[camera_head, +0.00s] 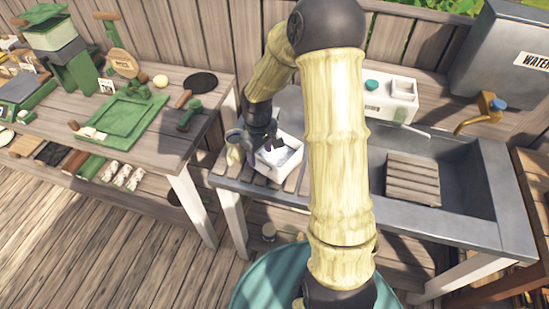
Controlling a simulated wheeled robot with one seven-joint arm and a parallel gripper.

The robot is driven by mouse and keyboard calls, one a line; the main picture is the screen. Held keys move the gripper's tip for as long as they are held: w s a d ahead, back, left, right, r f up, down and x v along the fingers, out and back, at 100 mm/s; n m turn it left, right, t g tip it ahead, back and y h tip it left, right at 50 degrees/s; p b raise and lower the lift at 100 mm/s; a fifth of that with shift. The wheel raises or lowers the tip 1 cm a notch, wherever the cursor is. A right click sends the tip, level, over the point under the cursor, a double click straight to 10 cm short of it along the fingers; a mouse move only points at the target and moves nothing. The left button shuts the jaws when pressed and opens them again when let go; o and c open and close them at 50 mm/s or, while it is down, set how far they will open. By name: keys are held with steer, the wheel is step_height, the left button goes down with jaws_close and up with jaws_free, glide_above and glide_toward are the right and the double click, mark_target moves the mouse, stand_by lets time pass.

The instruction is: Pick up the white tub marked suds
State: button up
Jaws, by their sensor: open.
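A small white square tub (289,170) stands on the slatted wooden board at the left end of the sink bench. Something pale lies inside it. I cannot read any marking on it. My gripper (270,147) points down at the tub's back left side, with its dark fingers at or just above the rim. The fingers are small and partly lost against the tub, so I cannot tell whether they touch it. The gripper is open and holds nothing that I can see.
A grey cup (234,136) stands close left of the tub. The left bench (150,165) carries a green tray (122,116) and tools.

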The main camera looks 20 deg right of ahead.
mark_target(261, 165)
steer(key=shift+s+a+f+p, duration=0.15)
steer(key=shift+f+p, duration=0.2)
steer(key=shift+f, duration=0.95)
steer(key=shift+s+d+f+p, duration=0.1)
steer(key=shift+f+p, duration=0.2)
steer(key=shift+f, duration=0.95)
steer(key=shift+a, duration=0.1)
steer(key=shift+s, duration=0.1)
steer(key=c, duration=0.4)
jaws_close()
